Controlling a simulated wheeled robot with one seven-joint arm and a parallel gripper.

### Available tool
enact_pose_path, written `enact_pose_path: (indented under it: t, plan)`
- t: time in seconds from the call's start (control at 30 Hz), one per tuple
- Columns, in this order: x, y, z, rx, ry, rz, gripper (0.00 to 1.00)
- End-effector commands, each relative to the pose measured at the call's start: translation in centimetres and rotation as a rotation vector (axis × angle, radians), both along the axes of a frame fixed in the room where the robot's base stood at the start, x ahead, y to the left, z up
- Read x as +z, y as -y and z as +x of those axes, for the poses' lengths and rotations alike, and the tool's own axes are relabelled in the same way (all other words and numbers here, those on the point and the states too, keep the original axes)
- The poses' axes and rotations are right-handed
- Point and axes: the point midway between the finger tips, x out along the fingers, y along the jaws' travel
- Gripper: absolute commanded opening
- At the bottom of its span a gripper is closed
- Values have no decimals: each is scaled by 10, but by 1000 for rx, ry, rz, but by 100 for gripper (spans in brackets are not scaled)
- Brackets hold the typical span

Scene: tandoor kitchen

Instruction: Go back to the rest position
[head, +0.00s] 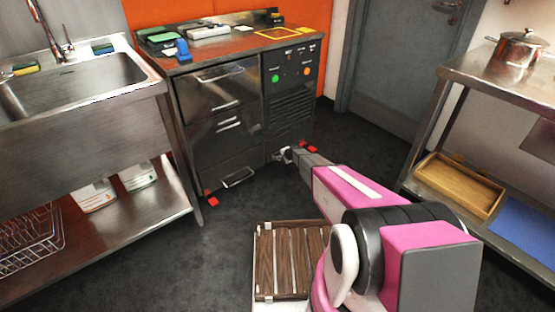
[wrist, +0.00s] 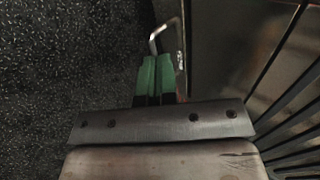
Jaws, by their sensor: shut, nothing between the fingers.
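My gripper (wrist: 155,75) shows in the wrist view, its two green fingers together with nothing between them. A bent metal handle (wrist: 163,30) is just beyond the fingertips. I cannot tell whether they touch it. In the head view my pink arm reaches forward and low to the front of a steel cabinet (head: 225,125), beside its vent slats. My fingertips cannot be made out there, close to the cabinet's lower front.
A sink counter (head: 75,85) with a lower shelf stands left. A steel table (head: 490,75) stands right, with a pot (head: 518,45) on top and a wooden tray (head: 458,185) below. A slatted wooden thing (head: 285,260) is in front. Dark floor (head: 350,150) is clear between them.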

Motion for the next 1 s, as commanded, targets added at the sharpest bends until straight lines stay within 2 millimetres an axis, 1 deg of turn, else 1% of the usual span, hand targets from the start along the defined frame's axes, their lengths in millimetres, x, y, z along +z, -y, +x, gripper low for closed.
enact_pose_path:
  t: [0.03, 0.1, 0.27, 0.33, 0.37, 0.47, 0.57, 0.6, 0.67, 0.7, 0.77, 0.8, 0.87, 0.9, 0.97, 1.0]
  plan:
    - [8, 4, -8, 0, 0, 0, 0]
    - [13, 8, -13, 0, 0, 0, 0]
    - [18, 12, -17, 1, -1, -1, 0]
    - [23, 12, -21, 10, -1, -6, 0]
    - [27, 12, -25, 20, -1, -10, 0]
    - [55, 13, -52, 81, -4, -48, 0]
    - [96, 15, -97, 187, -16, -113, 0]
    - [114, 17, -118, 236, -23, -145, 0]
    - [139, 21, -150, 310, -38, -196, 0]
    - [155, 24, -170, 356, -50, -231, 0]
    - [178, 29, -202, 425, -69, -283, 0]
    - [193, 33, -224, 468, -84, -317, 0]
    - [214, 40, -256, 530, -108, -371, 0]
    - [227, 46, -278, 570, -126, -405, 0]
    - [248, 54, -310, 627, -155, -459, 0]
    - [260, 60, -332, 662, -177, -494, 0]
